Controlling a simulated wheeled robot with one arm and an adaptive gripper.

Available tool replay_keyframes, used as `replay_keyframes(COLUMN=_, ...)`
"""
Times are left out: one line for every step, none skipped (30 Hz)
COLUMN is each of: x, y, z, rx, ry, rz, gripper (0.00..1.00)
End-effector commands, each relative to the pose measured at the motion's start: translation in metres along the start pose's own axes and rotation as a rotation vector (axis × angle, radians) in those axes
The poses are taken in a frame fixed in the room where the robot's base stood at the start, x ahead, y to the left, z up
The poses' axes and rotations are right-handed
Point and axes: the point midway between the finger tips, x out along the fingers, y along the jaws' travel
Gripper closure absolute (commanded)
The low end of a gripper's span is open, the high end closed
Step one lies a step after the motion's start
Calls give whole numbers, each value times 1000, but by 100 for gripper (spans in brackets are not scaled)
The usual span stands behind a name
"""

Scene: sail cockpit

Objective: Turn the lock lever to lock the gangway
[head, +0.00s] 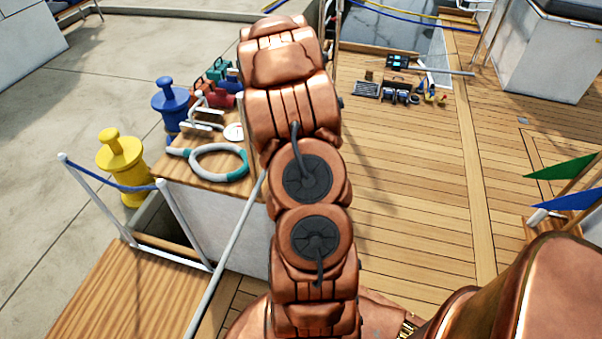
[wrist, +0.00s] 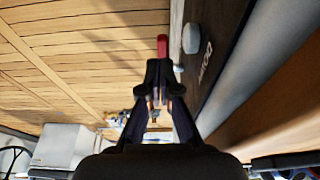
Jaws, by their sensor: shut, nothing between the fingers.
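In the wrist view, my gripper (wrist: 159,82) is shut and empty, its dark fingers meeting near the middle. A small red piece (wrist: 162,45), perhaps the lock lever's handle, shows just beyond the fingertips; I cannot tell if they touch it. A rounded grey knob (wrist: 191,38) sits right of it on a dark panel (wrist: 222,52) with small white lettering. In the head view, my copper arm covers the centre and hides the gripper and the lever. A wooden gangway (head: 115,300) with white rails lies at the lower left.
A wooden-topped box (head: 185,178) left of my arm carries a grey and teal ring (head: 218,177). A yellow bollard (head: 122,165) and a blue bollard (head: 170,100) stand on the quay. The plank deck (head: 420,170) right of my arm is mostly clear.

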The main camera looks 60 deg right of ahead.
Motion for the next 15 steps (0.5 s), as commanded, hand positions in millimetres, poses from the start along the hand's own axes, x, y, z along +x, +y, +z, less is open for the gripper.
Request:
replay_keyframes(x=-8, y=0, z=-2, rx=0, ry=5, rz=-2, gripper=100)
replay_keyframes(x=-12, y=0, z=-2, rx=0, ry=5, rz=-2, gripper=100)
replay_keyframes(x=-17, y=-1, z=-2, rx=0, ry=6, rz=-2, gripper=100)
replay_keyframes(x=-21, y=-1, z=-2, rx=0, ry=7, rz=-2, gripper=100)
replay_keyframes(x=-25, y=-1, z=-3, rx=-1, ry=8, rz=-3, gripper=100)
replay_keyframes(x=-30, y=-1, z=-3, rx=-1, ry=10, rz=-3, gripper=100)
replay_keyframes(x=-34, y=-1, z=-4, rx=0, ry=12, rz=-4, gripper=100)
replay_keyframes(x=-38, y=-1, z=-4, rx=0, ry=14, rz=-4, gripper=100)
replay_keyframes(x=-42, y=-1, z=-5, rx=0, ry=16, rz=-5, gripper=100)
replay_keyframes(x=-45, y=-1, z=-5, rx=0, ry=16, rz=-5, gripper=100)
replay_keyframes(x=-48, y=-1, z=-5, rx=0, ry=16, rz=-5, gripper=100)
replay_keyframes(x=-51, y=-1, z=-5, rx=0, ry=15, rz=-5, gripper=100)
replay_keyframes(x=-53, y=-1, z=-5, rx=0, ry=14, rz=-4, gripper=100)
replay_keyframes(x=-55, y=-1, z=-4, rx=0, ry=14, rz=-4, gripper=100)
replay_keyframes(x=-57, y=-1, z=-4, rx=0, ry=14, rz=-4, gripper=100)
